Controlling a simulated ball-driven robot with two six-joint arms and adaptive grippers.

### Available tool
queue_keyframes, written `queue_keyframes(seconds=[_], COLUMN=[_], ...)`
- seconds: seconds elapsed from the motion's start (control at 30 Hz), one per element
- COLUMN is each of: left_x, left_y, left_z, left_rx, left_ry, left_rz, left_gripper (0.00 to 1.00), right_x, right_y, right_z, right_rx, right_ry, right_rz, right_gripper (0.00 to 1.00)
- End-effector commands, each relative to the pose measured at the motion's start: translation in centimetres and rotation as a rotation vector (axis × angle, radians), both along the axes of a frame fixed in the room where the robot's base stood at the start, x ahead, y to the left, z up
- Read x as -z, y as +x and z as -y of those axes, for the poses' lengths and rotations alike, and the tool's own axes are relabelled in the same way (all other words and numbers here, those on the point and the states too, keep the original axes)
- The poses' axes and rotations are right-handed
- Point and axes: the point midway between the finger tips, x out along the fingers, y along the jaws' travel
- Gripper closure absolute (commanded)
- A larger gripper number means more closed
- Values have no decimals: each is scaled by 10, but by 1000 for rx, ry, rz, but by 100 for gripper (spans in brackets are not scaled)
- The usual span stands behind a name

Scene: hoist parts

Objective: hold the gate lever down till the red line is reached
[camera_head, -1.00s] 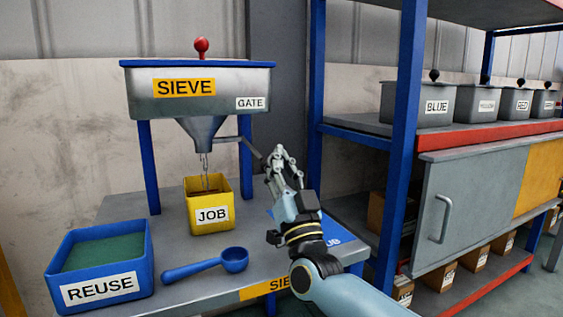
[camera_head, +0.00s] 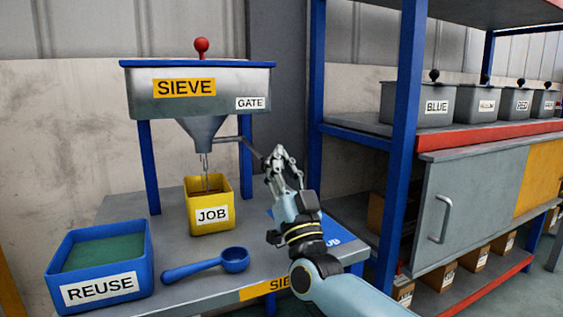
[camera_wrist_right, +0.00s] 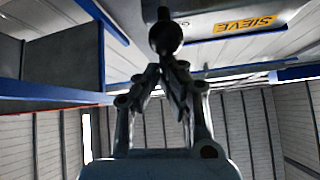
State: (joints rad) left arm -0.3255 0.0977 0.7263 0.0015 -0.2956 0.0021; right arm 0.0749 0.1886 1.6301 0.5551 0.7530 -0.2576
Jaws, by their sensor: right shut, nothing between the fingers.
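The sieve hopper (camera_head: 230,80) stands on blue legs, with a funnel (camera_head: 201,132) beneath it. The gate lever (camera_head: 249,146) runs from the funnel to the right, toward my right gripper (camera_head: 277,155). In the right wrist view, the lever's dark ball knob (camera_wrist_right: 165,38) sits just beyond the fingertips of my shut, empty right gripper (camera_wrist_right: 167,66); I cannot tell whether they touch. A thin stream (camera_head: 205,166) hangs from the spout into the yellow JOB box (camera_head: 226,205). Some brown shows inside the box. I cannot make out a red line. My left gripper is out of view.
A blue REUSE tub (camera_head: 145,275) with green content and a blue scoop (camera_head: 205,265) stand on the grey bench (camera_head: 170,230). A blue shelf post (camera_head: 405,130) rises right of my arm. Labelled grey bins (camera_head: 436,105) stand on the shelf.

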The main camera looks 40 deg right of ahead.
Motion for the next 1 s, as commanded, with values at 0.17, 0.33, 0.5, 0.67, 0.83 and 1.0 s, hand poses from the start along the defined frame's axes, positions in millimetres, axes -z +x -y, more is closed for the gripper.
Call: queue_keyframes(seconds=[0.17,0.33,0.5,0.67,0.83,1.0], left_x=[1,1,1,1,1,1], left_y=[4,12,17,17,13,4], left_z=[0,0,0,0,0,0], left_rx=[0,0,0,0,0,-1], left_ry=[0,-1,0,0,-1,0], left_rz=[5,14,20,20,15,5], left_gripper=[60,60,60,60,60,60], right_x=[5,5,5,5,5,5], right_y=[1,1,1,1,1,1], right_z=[0,0,0,0,0,0], right_rx=[-2,-2,-2,-2,-2,-2], right_ry=[1,1,1,1,1,1], right_rz=[-13,-13,-13,-13,-13,-13], right_gripper=[100,100,100,100,100,100])
